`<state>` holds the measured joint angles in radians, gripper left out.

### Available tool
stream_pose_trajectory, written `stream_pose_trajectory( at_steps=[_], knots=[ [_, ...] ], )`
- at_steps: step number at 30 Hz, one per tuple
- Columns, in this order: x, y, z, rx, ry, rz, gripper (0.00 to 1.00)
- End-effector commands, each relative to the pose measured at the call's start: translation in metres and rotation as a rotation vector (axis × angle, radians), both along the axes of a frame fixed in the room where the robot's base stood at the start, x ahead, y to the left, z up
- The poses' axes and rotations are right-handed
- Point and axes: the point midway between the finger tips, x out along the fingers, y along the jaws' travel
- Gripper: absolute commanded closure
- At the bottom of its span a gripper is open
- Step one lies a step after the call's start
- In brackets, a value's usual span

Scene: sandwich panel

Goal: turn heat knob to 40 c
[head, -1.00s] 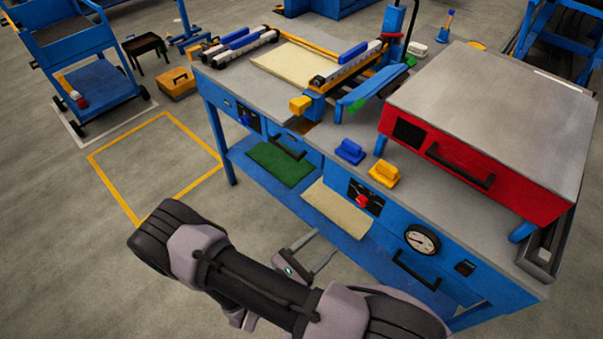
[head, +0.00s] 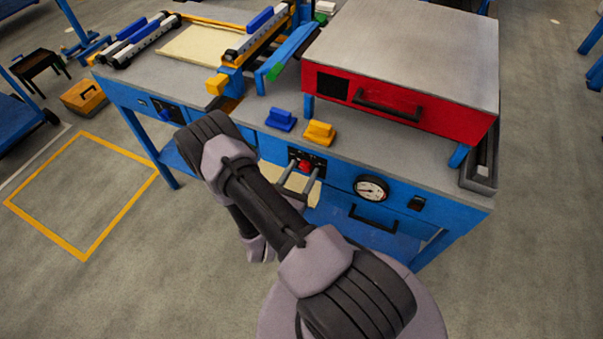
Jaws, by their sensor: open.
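The heat knob (head: 304,166) is red and sits on a black plate (head: 319,161) on the blue front of the workbench. Its pointer setting is too small to read. I cannot tell whether the fingers touch the knob. My arm crosses the lower middle of the view and hides part of the bench front. A round white gauge (head: 371,189) sits on the front, right of the knob.
A red box with a handle (head: 400,85) stands on the bench top (head: 345,143). A yellow block (head: 319,133) and a blue block (head: 281,119) lie above the knob. A drawer handle (head: 372,218) and a dark switch (head: 416,203) are to the right.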

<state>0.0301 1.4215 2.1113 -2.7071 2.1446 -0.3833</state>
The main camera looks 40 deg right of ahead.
Motion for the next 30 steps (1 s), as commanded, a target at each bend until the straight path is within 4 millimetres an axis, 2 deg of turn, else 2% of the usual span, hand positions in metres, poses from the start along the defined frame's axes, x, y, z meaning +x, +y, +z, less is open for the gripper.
stream_pose_trajectory(
  at_steps=[5, 12, 14, 23, 30],
  knots=[
    [0.0001, 0.0002, 0.0002, 0.000, 0.000, 0.000, 0.45],
    [0.0001, 0.0005, 0.0001, 0.001, 0.000, 0.001, 0.90],
    [0.0001, 0.0005, 0.0000, 0.001, 0.000, 0.001, 1.00],
    [0.0001, 0.0006, 0.0000, 0.014, -0.031, 0.001, 1.00],
    [0.0000, 0.0007, 0.0002, 0.069, -0.163, 0.001, 1.00]
  ],
)
